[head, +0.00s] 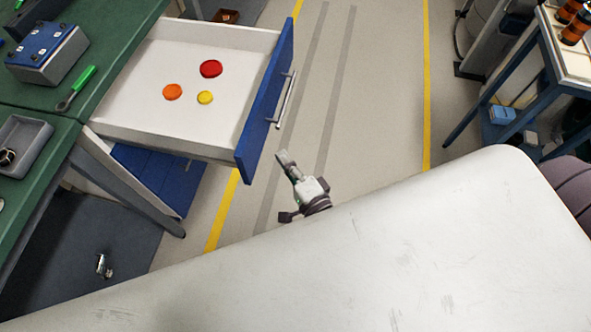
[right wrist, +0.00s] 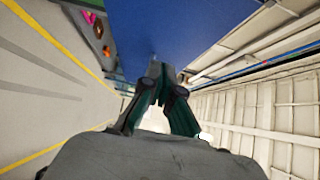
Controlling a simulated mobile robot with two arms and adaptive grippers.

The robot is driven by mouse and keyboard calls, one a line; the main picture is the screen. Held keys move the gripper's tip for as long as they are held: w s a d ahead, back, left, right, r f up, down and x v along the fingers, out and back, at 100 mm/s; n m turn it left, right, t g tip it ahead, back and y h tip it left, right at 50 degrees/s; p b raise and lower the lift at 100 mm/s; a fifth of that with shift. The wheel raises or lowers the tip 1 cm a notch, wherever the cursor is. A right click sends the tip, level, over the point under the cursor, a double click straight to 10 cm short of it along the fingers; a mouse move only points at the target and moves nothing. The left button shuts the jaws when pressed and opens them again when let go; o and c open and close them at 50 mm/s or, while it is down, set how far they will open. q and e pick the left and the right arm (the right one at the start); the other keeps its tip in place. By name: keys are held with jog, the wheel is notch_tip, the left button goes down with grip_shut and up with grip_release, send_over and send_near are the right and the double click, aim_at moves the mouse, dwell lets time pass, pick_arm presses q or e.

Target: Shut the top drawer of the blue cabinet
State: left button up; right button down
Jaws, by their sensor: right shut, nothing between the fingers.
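The blue cabinet (head: 160,180) stands under the green bench, and its top drawer (head: 140,138) is pulled well out. The drawer's blue front (head: 262,105) carries a metal bar handle (head: 285,100). Inside lie a red disc (head: 210,69), an orange disc (head: 172,92) and a yellow disc (head: 205,97). My right gripper (head: 282,158) is shut and empty, just outside the near end of the drawer front; I see a gap between them. In the right wrist view its fingers (right wrist: 157,72) point toward a blue panel (right wrist: 190,30). My left gripper is not in view.
The green bench (head: 110,30) holds a blue box (head: 45,50), a green-handled tool (head: 78,88) and a grey tray (head: 25,145). A blue-framed cart (head: 540,85) stands at the far right. The floor right of the drawer, with yellow lines (head: 427,80), is clear.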

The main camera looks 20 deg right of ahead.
aim_at(257, 141)
jog(key=w+a, duration=0.2)
jog(key=w, duration=0.1)
jog(key=shift+w+a+p, duration=0.15)
jog(key=shift+a+p, duration=0.15)
jog(key=shift+w+a, duration=0.35)
jog(key=shift+a, duration=0.2)
